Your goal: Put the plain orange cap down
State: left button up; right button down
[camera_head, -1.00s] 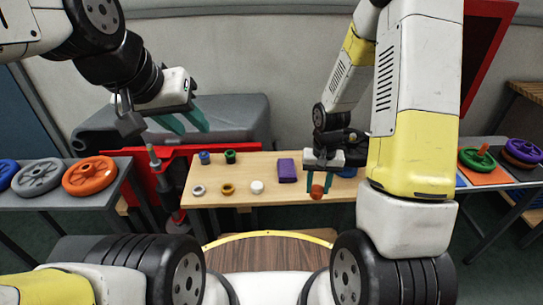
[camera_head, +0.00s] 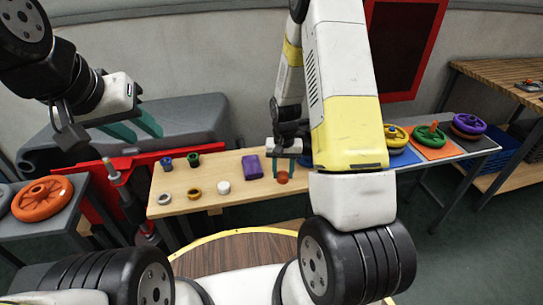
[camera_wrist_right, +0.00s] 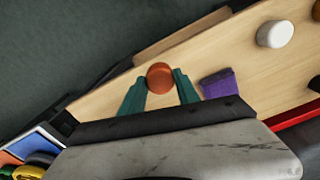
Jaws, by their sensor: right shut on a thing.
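The plain orange cap (camera_head: 282,178) is between the teal fingertips of my right gripper (camera_head: 284,170), which is shut on it. It is over the light wooden table (camera_head: 230,195), right of the purple block (camera_head: 251,166). In the right wrist view the cap (camera_wrist_right: 160,77) shows between the two fingers, with the wood behind it. I cannot tell whether it touches the table top. My left gripper (camera_head: 135,128) is open and empty, in the air at the left.
Coloured wheels, including a green one (camera_head: 430,136), lie on the right-hand table. An orange wheel (camera_head: 42,198) lies at the left.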

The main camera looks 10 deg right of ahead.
aim_at(281, 173)
jog(key=w, duration=0.3)
jog(key=shift+w+d+f, duration=0.1)
jog(key=shift+w+f, duration=0.05)
jog(key=shift+w, duration=0.05)
jog(key=shift+f, duration=1.75)
jog(key=shift+f, duration=0.15)
jog(key=c, duration=0.9)
grip_release()
